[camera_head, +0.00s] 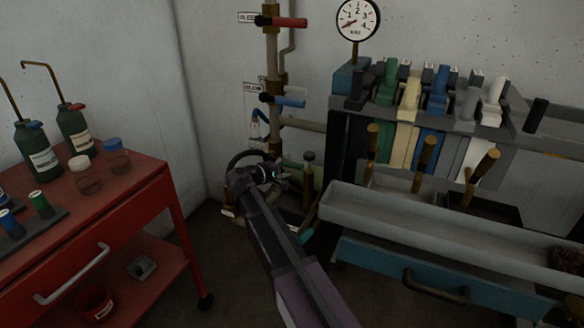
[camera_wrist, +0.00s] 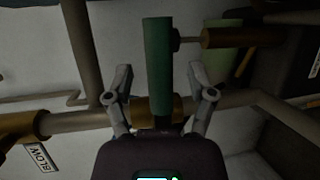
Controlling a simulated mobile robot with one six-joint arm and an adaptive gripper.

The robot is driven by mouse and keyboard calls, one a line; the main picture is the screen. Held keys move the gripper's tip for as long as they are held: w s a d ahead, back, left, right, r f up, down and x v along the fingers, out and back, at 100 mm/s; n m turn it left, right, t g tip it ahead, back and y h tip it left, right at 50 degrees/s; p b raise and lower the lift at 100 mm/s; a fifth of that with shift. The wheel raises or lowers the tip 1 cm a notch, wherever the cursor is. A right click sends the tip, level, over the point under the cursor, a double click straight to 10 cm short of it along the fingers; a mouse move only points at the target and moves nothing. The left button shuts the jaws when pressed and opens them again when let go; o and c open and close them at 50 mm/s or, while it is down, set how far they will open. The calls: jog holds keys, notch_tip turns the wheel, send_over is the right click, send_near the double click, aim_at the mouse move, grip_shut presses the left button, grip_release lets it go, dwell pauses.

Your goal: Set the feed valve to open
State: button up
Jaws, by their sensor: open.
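My gripper (camera_head: 284,178) is low by the wall pipes, at the far end of my arm. In the wrist view my gripper (camera_wrist: 160,76) is open, with one finger on each side of a long green handle (camera_wrist: 158,52). Gaps show on both sides of the handle. The handle lies along the reach of the fingers, in front of a brass valve body (camera_wrist: 146,108) on a pipe. I cannot read a feed label, so I cannot tell whether this green-handled valve is the feed valve. My gripper and arm hide part of this spot in the head view.
A red-handled valve (camera_head: 290,22) and a blue-handled valve (camera_head: 290,101) are higher on the upright pipe (camera_head: 272,55). A gauge (camera_head: 357,20) stands right of them. A red cart (camera_head: 125,195) is left; a grey trough (camera_head: 420,226) is right.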

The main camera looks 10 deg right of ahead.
jog(key=shift+x, duration=1)
grip_shut()
